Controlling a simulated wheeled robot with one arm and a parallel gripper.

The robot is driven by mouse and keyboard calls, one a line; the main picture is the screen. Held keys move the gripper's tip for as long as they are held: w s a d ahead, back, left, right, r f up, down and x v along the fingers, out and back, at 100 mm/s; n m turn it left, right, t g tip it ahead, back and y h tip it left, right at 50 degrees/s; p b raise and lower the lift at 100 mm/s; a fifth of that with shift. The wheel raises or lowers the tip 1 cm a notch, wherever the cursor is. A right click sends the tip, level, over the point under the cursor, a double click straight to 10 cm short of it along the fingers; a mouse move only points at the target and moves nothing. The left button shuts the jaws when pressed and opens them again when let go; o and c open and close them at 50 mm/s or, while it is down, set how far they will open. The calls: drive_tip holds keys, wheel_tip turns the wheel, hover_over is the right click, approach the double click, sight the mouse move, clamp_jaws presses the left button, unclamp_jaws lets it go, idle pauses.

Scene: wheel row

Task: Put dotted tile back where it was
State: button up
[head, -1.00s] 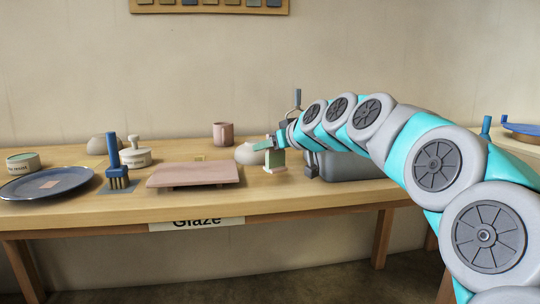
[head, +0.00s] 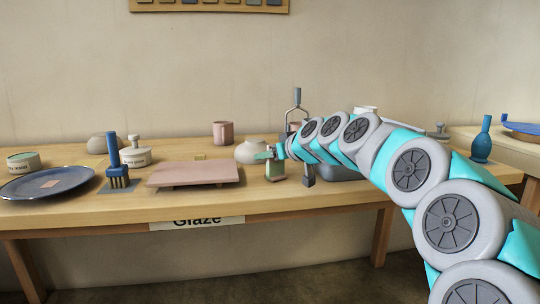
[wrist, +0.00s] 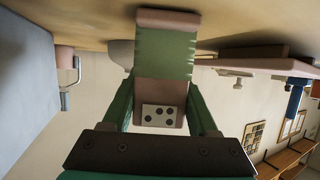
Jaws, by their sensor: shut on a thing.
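The dotted tile (wrist: 158,115) is in my gripper (wrist: 161,95). In the wrist view it has a green face, a pink clay foot and end, and a white patch with several black dots. A finger lies on each side of it. In the head view the tile (head: 275,170) hangs upright below my gripper (head: 270,154), just right of the pink board (head: 195,173) and in front of the round pale pot (head: 250,152). Its foot is at or just above the tabletop; I cannot tell if it touches.
A grey box (head: 340,172) stands close on the right, partly behind my arm. A blue brush (head: 115,165), blue plate (head: 45,184), lidded jar (head: 135,155) and pink mug (head: 222,132) stand leftward. Bare wood shows at the front edge.

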drive_tip(key=shift+f, duration=0.15)
drive_tip(key=o, duration=1.4)
drive_tip(key=shift+r, duration=0.25)
drive_tip(key=b+v, duration=0.1)
drive_tip(key=v, duration=1.1)
drive_tip(key=shift+f, duration=0.15)
